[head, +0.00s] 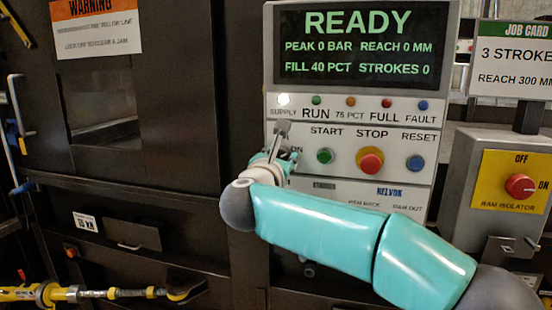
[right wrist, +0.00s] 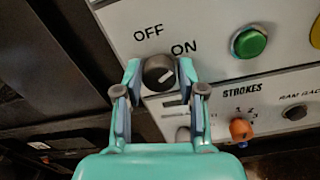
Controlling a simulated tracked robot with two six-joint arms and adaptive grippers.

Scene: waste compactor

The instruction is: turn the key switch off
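The key switch (right wrist: 160,72) is a round dark knob with a small white mark, on the light panel below the OFF and ON labels. The mark looks slanted toward the ON side. My right gripper (right wrist: 159,70) has one finger on each side of the knob, and the fingertips appear to touch it. In the head view my right gripper (head: 272,158) is at the panel's left edge, and its wrist hides the switch. The white SUPPLY lamp (head: 283,100) above is lit. My left gripper is not in view.
The display (head: 360,45) reads READY. The green START button (head: 325,156), red STOP button (head: 370,160) and blue RESET button (head: 415,162) lie right of the switch. An orange knob (right wrist: 240,129) is below right. The red ram isolator knob (head: 520,186) stands further right.

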